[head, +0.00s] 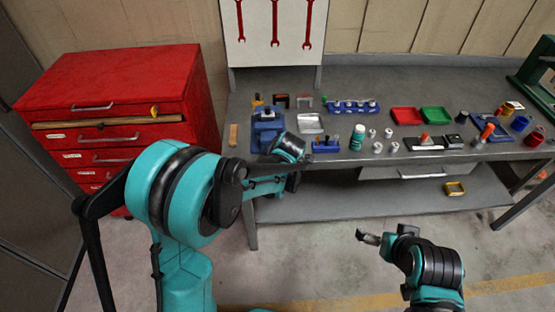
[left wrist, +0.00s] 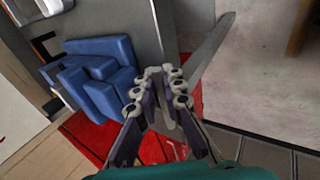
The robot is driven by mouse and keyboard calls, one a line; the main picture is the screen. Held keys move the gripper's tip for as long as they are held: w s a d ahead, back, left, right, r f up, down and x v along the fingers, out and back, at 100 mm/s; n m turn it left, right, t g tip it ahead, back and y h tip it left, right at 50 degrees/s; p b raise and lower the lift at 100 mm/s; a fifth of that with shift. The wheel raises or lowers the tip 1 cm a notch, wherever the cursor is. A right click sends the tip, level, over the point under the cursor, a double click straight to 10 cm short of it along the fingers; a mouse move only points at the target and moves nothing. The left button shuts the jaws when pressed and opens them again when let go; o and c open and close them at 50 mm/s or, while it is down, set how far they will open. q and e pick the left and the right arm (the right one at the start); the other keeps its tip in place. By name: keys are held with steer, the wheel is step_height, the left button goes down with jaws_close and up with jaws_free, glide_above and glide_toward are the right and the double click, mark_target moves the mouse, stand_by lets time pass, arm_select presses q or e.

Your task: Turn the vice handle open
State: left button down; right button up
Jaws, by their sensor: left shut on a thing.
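The blue vice (head: 267,130) stands at the left front of the grey bench. In the left wrist view its blue body (left wrist: 108,75) lies left of the fingers, close to the bench edge. My left gripper (head: 262,162) is in front of the vice at the bench edge, partly covered by my own wrist.
A red tool cabinet (head: 110,120) stands left of the bench. On the bench top (head: 385,85) are a blue socket rail (head: 353,107), a red tray (head: 406,117), a green tray (head: 436,115), a green bottle (head: 358,137) and small parts. The floor before it is clear.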

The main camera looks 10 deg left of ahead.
arm_select(q)
steer(key=c, duration=1.6)
jaws_free()
steer(key=v, duration=1.2)
